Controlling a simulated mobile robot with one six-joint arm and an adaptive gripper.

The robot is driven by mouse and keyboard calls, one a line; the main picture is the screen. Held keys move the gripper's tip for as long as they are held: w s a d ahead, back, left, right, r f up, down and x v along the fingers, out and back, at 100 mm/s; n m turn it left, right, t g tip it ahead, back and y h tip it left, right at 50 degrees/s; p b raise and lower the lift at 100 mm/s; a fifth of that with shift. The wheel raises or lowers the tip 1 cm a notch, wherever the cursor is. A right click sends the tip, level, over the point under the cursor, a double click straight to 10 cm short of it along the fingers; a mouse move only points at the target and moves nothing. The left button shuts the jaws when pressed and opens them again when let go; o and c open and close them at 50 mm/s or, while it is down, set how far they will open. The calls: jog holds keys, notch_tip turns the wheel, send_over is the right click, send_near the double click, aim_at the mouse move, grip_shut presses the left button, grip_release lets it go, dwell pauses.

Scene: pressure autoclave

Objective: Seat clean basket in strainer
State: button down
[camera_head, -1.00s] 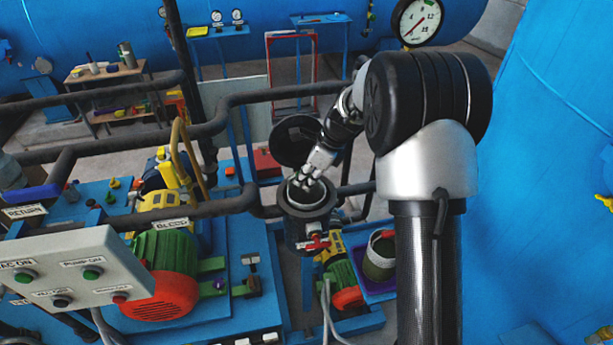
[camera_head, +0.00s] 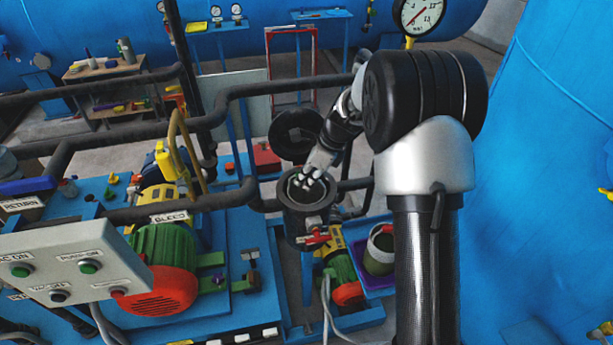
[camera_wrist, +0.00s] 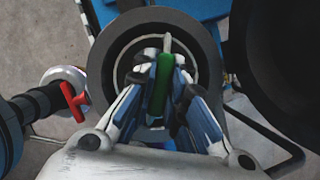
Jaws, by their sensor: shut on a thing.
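The strainer (camera_head: 307,215) is a dark upright cylinder with an open top and a red-handled valve on its front. Its round lid (camera_head: 290,134) is swung open behind it. My gripper (camera_head: 304,185) points down into the strainer mouth. In the wrist view my gripper (camera_wrist: 163,90) is shut on a green grip (camera_wrist: 163,75) with a pale rod at its far end, which looks like the handle of the clean basket. A lighter ring shows inside the strainer rim (camera_wrist: 104,55), around the fingers. The basket's body is mostly hidden by the fingers, so I cannot tell how deep it sits.
Dark pipes (camera_head: 240,200) run close on the left. A control box (camera_head: 70,270) and a green-and-red motor (camera_head: 160,275) are at lower left. A red valve handle (camera_wrist: 72,102) sits beside the rim.

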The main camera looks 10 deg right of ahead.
jog(key=shift+f+b, duration=0.85)
jog(key=shift+f, duration=0.8)
jog(key=c, duration=1.5)
grip_release()
jog(key=shift+c, duration=0.2)
jog(key=v, duration=1.2)
jog(key=shift+r, duration=0.1)
